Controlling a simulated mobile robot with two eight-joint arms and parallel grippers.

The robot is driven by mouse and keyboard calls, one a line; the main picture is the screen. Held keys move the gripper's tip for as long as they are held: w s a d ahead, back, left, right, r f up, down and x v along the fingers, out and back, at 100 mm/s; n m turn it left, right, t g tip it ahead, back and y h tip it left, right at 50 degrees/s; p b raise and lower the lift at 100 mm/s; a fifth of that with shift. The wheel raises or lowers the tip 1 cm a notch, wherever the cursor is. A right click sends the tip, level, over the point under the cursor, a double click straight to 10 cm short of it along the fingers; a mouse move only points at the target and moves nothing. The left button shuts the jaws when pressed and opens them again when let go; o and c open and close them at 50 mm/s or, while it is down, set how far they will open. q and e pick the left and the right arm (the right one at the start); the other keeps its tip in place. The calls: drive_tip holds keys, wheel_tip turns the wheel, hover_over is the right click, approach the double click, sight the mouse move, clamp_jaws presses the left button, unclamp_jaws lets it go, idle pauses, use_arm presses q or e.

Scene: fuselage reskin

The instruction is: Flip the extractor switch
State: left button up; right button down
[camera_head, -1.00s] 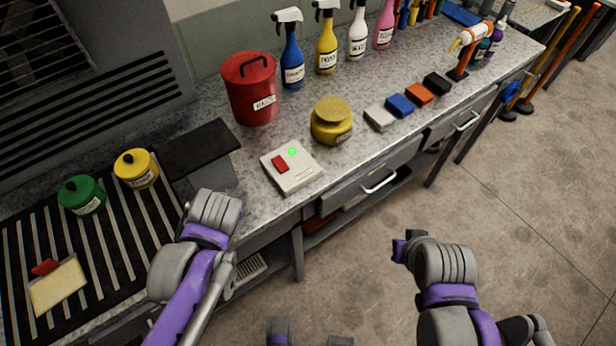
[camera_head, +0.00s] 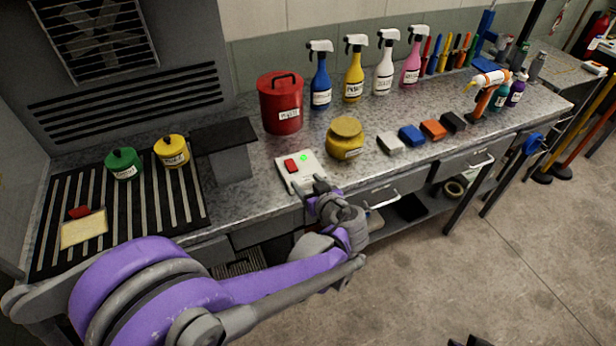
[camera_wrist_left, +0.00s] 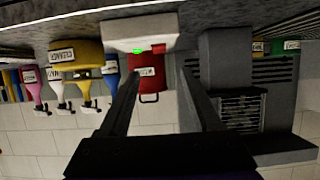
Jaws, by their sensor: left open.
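The extractor switch is a pale box (camera_head: 309,178) with a red rocker (camera_head: 291,166) and a lit green lamp (camera_head: 304,157), at the bench's front edge. My left gripper (camera_head: 319,186) is open and empty at the box's front edge; I cannot tell whether it touches. In the upside-down left wrist view, the two dark fingers (camera_wrist_left: 160,75) are spread apart. A small dark shape at the head view's bottom edge may be my right gripper (camera_head: 470,342).
A yellow jar (camera_head: 345,138) and a red canister (camera_head: 280,104) stand close behind the box. Coloured blocks (camera_head: 411,136) lie to the right, with spray bottles (camera_head: 353,70) behind. A dark stand (camera_head: 230,160) and slatted grill (camera_head: 150,213) are to the left.

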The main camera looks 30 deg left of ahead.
sight(291, 165)
use_arm(q)
drive_tip(key=x, duration=1.1)
drive_tip(key=shift+w, duration=0.1)
clamp_jaws()
